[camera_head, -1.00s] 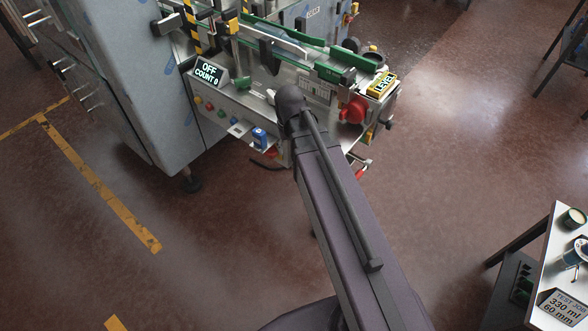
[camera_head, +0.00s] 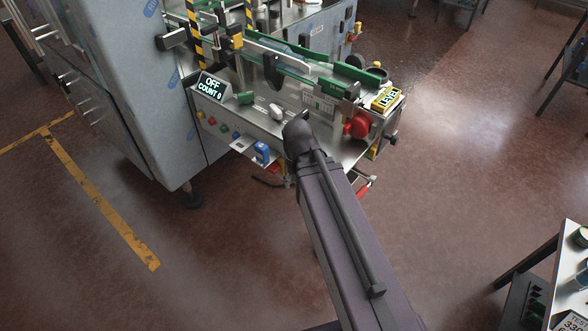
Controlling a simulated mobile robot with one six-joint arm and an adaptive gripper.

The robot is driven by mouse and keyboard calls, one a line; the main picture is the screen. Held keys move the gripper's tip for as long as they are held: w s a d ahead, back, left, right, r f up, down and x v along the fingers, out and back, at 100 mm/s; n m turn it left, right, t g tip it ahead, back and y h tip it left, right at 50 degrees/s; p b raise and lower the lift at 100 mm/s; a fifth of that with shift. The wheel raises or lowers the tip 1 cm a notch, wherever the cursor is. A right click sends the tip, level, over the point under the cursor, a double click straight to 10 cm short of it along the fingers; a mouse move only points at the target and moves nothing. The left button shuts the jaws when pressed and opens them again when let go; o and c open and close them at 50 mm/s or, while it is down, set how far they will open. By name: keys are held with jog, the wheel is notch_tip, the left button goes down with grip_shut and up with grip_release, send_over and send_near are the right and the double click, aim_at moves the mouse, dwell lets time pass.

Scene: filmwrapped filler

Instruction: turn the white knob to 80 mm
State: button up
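The machine (camera_head: 170,95) stands at the upper left with a conveyor section reaching right. A pale rounded piece (camera_head: 276,112) sits on its front ledge. It may be the white knob, but it is too small to tell, and no millimetre scale is readable. My arm rises from the bottom, and its dark rounded joint is just right of and below this piece, apart in the picture. My gripper does not show; it is hidden or outside the view.
A display (camera_head: 210,88) reads OFF, COUNT 0. A blue item (camera_head: 262,152) sits below the ledge. A white table (camera_head: 556,265) is at lower right. Floor between is clear.

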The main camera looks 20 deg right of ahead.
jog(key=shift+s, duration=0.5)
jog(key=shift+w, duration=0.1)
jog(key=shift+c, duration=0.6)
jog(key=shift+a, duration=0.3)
